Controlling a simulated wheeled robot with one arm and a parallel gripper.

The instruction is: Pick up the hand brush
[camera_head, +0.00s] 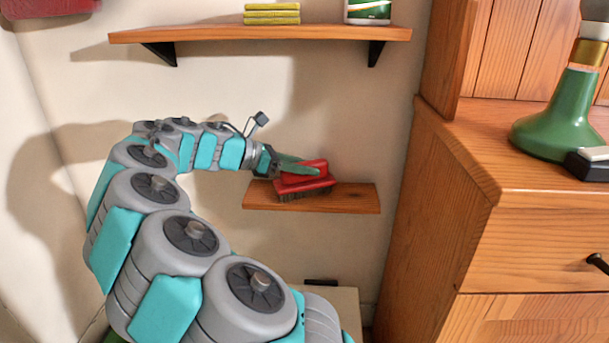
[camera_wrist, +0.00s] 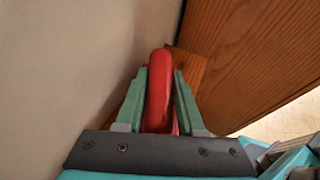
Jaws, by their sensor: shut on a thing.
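The hand brush (camera_head: 305,184) is red with dark bristles and is at the small lower wooden shelf (camera_head: 345,200) in the head view. Its bristles point down at the shelf top; I cannot tell whether they touch it. My gripper (camera_head: 310,172) is shut on the brush's red upper part, reaching in from the left. In the wrist view the red brush (camera_wrist: 160,90) stands between the two green fingers of my gripper (camera_wrist: 160,95), one on each side. The fingers and the dark palm edge hide part of the brush.
A longer wooden shelf (camera_head: 220,35) is above, with yellow stacked items (camera_head: 271,14) and a white and green container (camera_head: 368,10). A wooden cabinet (camera_head: 430,210) stands close on the right, with a green object (camera_head: 565,115) on top. The wall is close behind the lower shelf.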

